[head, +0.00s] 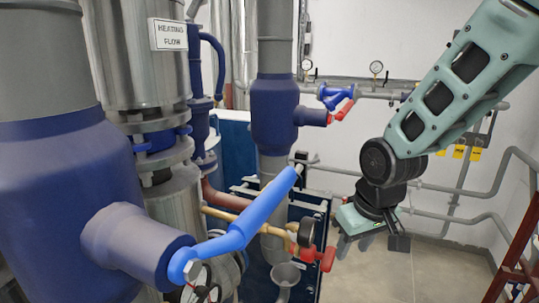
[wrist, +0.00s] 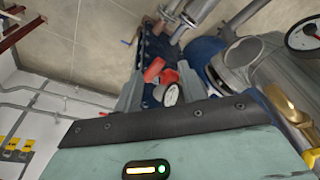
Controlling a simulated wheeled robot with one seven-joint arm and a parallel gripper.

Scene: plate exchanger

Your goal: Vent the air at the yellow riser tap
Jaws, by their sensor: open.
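A brass-yellow pipe (head: 225,214) runs to a small fitting with a red handle (head: 318,257) and a dark round gauge (head: 306,232). In the wrist view the red handle (wrist: 155,69) and a white-faced gauge (wrist: 171,95) show between and just beyond my fingers. A brass part (wrist: 287,103) lies at the right there. My gripper (head: 369,243) is open and empty, pointing down, to the right of the red handle and apart from it in the head view. Its fingers also show in the wrist view (wrist: 160,77).
A large blue lever (head: 240,230) crosses the head view's foreground. A blue-wrapped pipe (head: 273,115) with a red-handled side valve (head: 343,109) stands behind it. A grey funnel (head: 286,274) is below the red handle.

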